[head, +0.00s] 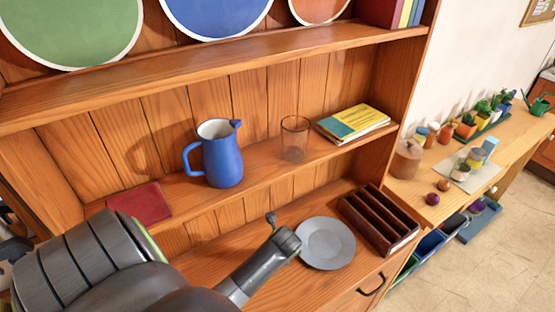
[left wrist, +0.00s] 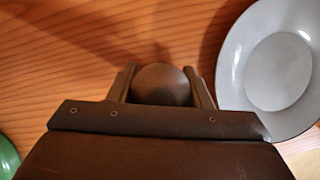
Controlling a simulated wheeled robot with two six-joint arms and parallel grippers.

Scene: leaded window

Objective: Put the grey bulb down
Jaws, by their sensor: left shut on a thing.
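The grey bulb (left wrist: 162,84) is a dark, rounded ball in the left wrist view. It sits between the two fingers of my left gripper (left wrist: 160,88), which is shut on it. Wooden boards lie beyond it, but I cannot tell whether the bulb touches them. In the head view my left gripper (head: 271,219) is over the lower shelf board, left of the grey plate (head: 326,243); the bulb is too small to make out there. The plate also shows at the right of the left wrist view (left wrist: 228,70). My right gripper is not in view.
A dark slotted rack (head: 378,218) stands right of the plate. A blue jug (head: 221,160), a glass (head: 295,140), books (head: 352,124) and a dark red item (head: 140,204) are on the shelf above. Bare board (head: 205,262) shows around my left arm.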

